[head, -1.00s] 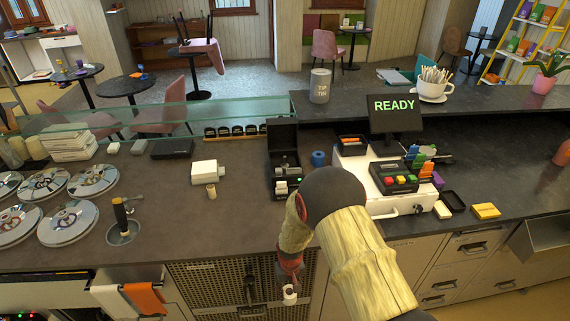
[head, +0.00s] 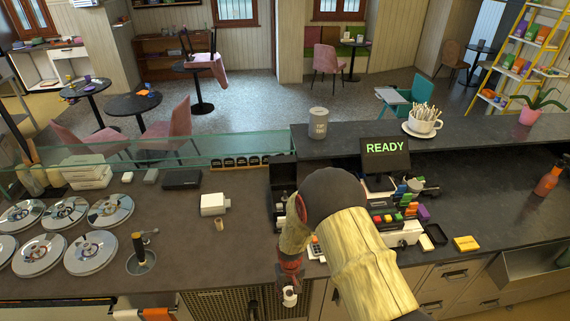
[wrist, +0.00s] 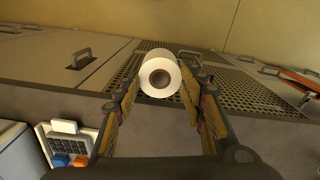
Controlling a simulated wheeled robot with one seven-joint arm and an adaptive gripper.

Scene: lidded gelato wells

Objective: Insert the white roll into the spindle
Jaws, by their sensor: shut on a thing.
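The white roll (wrist: 159,75) is held between the two fingers of my gripper (wrist: 161,92) in the wrist view, its end with the brown core hole facing the camera. In the head view the roll (head: 289,297) shows small and white at the tip of my gripper (head: 288,284), in front of the counter's front edge. A black device (head: 283,178) with a raised lid stands on the counter beyond my arm, which covers much of it. I cannot make out a spindle.
The READY screen (head: 386,158) and a white cash drawer (head: 403,234) stand right of my arm. Metal lids (head: 91,252) lie farther left. The counter between is clear.

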